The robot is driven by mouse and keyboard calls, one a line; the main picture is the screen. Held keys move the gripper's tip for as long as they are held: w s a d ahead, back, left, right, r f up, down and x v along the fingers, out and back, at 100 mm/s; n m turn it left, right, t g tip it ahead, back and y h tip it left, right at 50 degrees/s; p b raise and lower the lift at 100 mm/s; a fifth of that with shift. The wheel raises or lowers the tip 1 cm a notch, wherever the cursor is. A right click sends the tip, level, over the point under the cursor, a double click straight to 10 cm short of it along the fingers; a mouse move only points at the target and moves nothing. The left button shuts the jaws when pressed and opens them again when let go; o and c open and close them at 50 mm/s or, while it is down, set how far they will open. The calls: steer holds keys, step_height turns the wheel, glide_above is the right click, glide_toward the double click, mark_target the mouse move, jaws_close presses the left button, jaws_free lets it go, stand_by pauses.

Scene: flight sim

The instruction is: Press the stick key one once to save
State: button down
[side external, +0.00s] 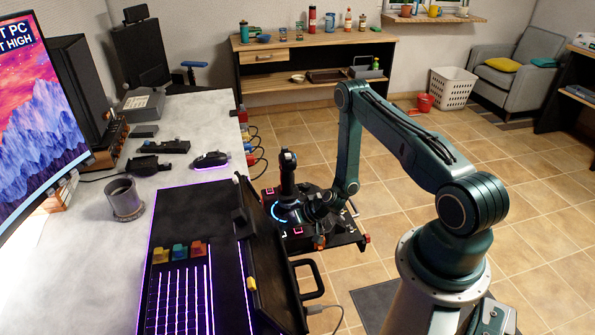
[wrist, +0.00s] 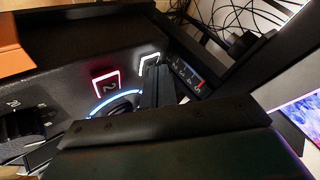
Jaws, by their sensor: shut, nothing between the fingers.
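The black stick unit stands beside the desk in the side view, with an upright joystick (side external: 288,175) and a blue light ring at its foot. My gripper (side external: 318,208) is low over the base, right of the stick. In the wrist view a red-lit key marked 2 (wrist: 106,85) lies on the dark panel. A white-lit key (wrist: 148,59) lies to its right; its number cannot be read. The shut fingers of my gripper (wrist: 156,72) point at this white-lit key and partly cover it. I cannot tell whether they touch it.
The desk (side external: 210,225) is left of the stick unit, with a mouse (side external: 211,159), a dark cup (side external: 125,199) and a lit panel with coloured keys (side external: 180,251). An open black case lid (side external: 275,265) stands close to the stick base. Cables hang along the desk edge.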

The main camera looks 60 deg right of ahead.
mark_target(285, 233)
steer(key=shift+r, duration=0.9)
steer(key=shift+r, duration=0.1)
steer(key=shift+r, duration=2.4)
